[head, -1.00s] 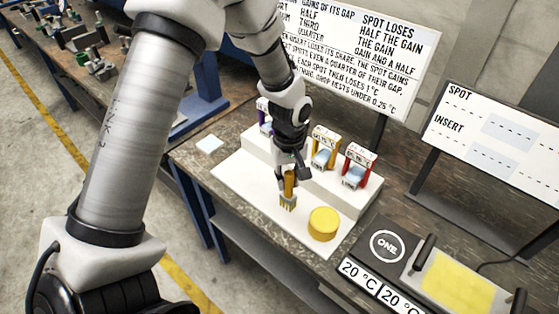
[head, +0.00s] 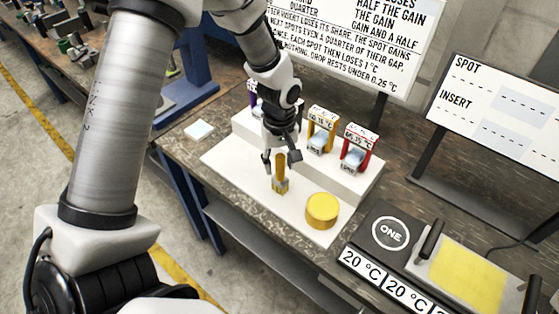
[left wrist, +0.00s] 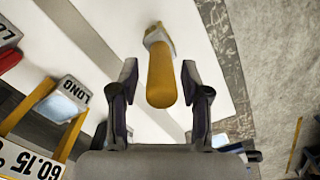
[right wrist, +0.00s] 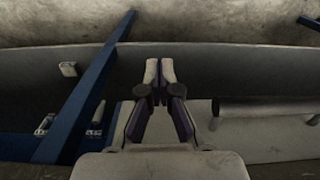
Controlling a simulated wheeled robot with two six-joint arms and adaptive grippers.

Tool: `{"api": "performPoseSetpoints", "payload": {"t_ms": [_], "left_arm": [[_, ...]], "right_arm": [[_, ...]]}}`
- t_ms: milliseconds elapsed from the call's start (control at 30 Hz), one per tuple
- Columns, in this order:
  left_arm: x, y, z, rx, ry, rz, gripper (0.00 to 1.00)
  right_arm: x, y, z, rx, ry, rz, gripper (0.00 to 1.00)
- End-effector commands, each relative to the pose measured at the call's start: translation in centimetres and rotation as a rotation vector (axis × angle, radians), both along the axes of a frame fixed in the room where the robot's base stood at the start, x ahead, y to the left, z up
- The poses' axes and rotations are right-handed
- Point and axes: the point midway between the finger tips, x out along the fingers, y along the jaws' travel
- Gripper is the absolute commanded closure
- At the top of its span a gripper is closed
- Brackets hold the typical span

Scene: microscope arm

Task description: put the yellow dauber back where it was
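The yellow dauber (head: 281,174) stands upright on the white board, left of a round yellow pad (head: 322,210). My left gripper (head: 281,160) is open above it, with a finger on either side of the handle's top. In the left wrist view the dauber's yellow handle (left wrist: 161,78) lies between the spread fingertips (left wrist: 160,78) with gaps on both sides. Its pale foot points away from me. My right gripper (right wrist: 158,68) shows only in the right wrist view, its fingertips together and nothing seen between them.
The white board (head: 235,168) has a raised step behind, carrying several small labelled stands, such as a red one (head: 356,150). To the right are a black unit marked ONE (head: 389,232) and a plate with a yellow sheet (head: 468,275). Signs (head: 490,115) stand behind.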

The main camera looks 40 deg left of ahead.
Motion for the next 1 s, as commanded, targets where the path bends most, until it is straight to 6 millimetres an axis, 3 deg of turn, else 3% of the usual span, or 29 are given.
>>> {"api": "performPoseSetpoints", "payload": {"t_ms": [367, 800, 1000], "left_arm": [[0.1, 0.0, 1.0, 0.0, -0.003, 0.001, 0.5], [0.5, 0.3, 11.0, 0.001, -0.004, 0.001, 0.5], [0.5, 0.3, 12.4, 0.001, -0.001, 0.0, 0.5]], "right_arm": [[0.0, 0.0, -0.1, 0.0, -0.001, 0.0, 1.0], [0.0, 0.0, -2.1, 0.0, 0.0, 0.0, 1.0], [0.0, 0.0, -2.1, 0.0, 0.0, 0.0, 1.0]]}}
